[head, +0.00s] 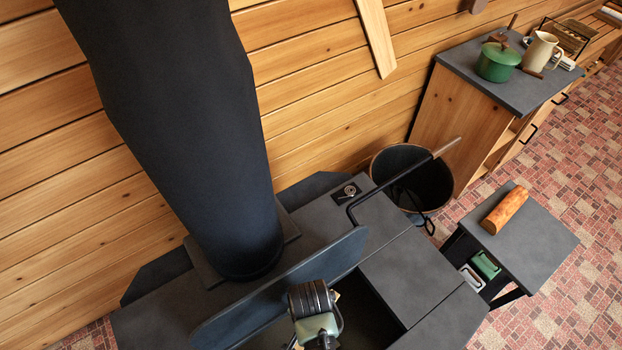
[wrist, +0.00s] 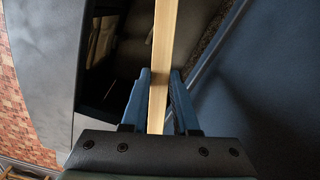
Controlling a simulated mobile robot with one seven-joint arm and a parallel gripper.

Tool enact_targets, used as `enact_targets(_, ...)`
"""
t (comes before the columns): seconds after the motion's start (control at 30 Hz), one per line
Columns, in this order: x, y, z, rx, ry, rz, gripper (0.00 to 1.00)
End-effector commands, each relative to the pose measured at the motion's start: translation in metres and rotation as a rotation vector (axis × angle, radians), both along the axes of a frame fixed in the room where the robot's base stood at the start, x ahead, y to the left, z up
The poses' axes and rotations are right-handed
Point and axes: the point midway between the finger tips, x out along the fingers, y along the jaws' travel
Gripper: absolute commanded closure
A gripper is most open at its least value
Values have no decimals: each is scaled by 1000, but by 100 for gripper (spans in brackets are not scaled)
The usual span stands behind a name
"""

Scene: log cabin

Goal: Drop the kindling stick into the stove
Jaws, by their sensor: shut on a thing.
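My gripper (wrist: 160,100) is shut on a pale, straight kindling stick (wrist: 164,45), which runs away from the fingers in the wrist view. In the head view my gripper and wrist (head: 316,318) are at the bottom middle, over the stove, and the stick is almost wholly hidden. The dark stove (head: 415,275) has a rectangular opening (head: 372,312) in its top, just right of my wrist. A flat blue-grey lid (head: 285,290) stands raised along the opening's left side. The wrist view shows the dark opening (wrist: 125,55) beside the stick; I cannot tell whether the stick's tip is inside.
A thick black stovepipe (head: 190,130) rises at the left. A black rod with a pale handle (head: 447,147) reaches over a bucket (head: 440,172). A small table (head: 545,240) bears a log (head: 505,209). A cabinet (head: 490,85) bears a green pot (head: 497,65) and a jug (head: 540,50).

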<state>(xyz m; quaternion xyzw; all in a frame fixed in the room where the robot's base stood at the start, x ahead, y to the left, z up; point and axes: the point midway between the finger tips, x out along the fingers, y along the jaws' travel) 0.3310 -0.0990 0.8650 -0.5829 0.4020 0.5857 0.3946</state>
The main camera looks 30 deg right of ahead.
Motion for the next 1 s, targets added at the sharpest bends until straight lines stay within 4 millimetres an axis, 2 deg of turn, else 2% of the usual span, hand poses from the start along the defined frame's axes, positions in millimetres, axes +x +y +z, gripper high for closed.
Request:
enact_targets(0.03, 0, 0, -9, 0, 0, 0, 100)
enact_targets(0.07, 0, 0, -11, 0, 0, 0, 100)
enact_targets(0.37, 0, 0, -10, 0, 0, 0, 100)
enact_targets(0.4, 0, 0, -10, 0, 0, 0, 68)
enact_targets(0.57, 0, 0, -10, 0, 0, 0, 40)
enact_targets(0.6, 0, 0, -10, 0, 0, 0, 37)
enact_targets(0.87, 0, 0, -9, 0, 1, 0, 37)
enact_targets(1.0, 0, 0, 3, 0, 0, 0, 37)
